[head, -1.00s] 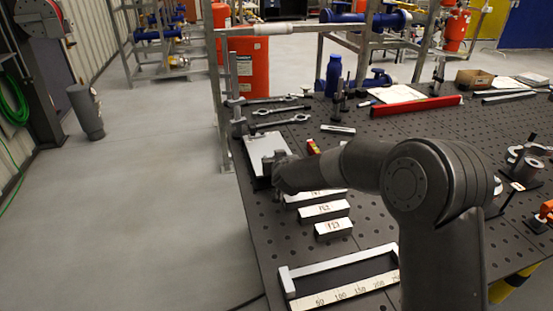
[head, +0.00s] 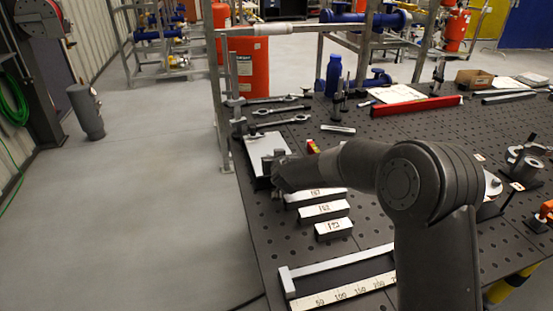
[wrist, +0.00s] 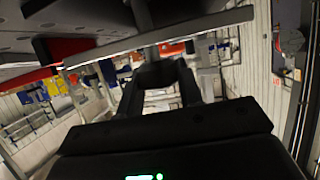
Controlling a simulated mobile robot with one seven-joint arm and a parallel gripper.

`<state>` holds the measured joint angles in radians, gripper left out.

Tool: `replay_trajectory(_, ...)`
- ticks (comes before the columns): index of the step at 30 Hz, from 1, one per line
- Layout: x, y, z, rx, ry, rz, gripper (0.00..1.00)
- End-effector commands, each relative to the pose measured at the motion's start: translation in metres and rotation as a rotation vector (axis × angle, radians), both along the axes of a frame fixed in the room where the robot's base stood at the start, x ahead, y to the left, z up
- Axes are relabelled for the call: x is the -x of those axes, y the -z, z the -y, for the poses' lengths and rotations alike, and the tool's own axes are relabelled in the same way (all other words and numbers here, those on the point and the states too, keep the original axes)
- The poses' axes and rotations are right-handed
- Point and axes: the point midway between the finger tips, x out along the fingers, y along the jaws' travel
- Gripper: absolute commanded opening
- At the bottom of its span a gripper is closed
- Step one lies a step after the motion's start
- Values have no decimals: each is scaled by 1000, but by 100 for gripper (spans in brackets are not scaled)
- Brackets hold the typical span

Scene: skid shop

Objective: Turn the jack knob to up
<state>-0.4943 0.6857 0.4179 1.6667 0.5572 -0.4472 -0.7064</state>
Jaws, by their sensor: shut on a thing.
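The jack shows as a light grey flat plate (head: 266,143) near the left edge of the dark perforated table in the head view. My gripper (head: 266,176) is at the near end of this plate, and my arm reaches to it from the right. In the wrist view my gripper (wrist: 168,78) is shut on a dark piece between its fingers, the jack knob. The knob is mostly hidden by the fingers, and which way it is turned cannot be told. A long pale edge crosses just above it in the wrist view.
Labelled metal blocks (head: 322,211) lie right beside my gripper. Wrenches (head: 282,122) lie behind the jack. A red bar (head: 417,106) lies farther right.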

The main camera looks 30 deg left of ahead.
Motion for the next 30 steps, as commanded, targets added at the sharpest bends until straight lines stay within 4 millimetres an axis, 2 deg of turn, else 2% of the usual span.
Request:
replay_trajectory(14,3,0,-3,2,75,2,10)
replay_trajectory(30,2,2,-3,16,465,12,10)
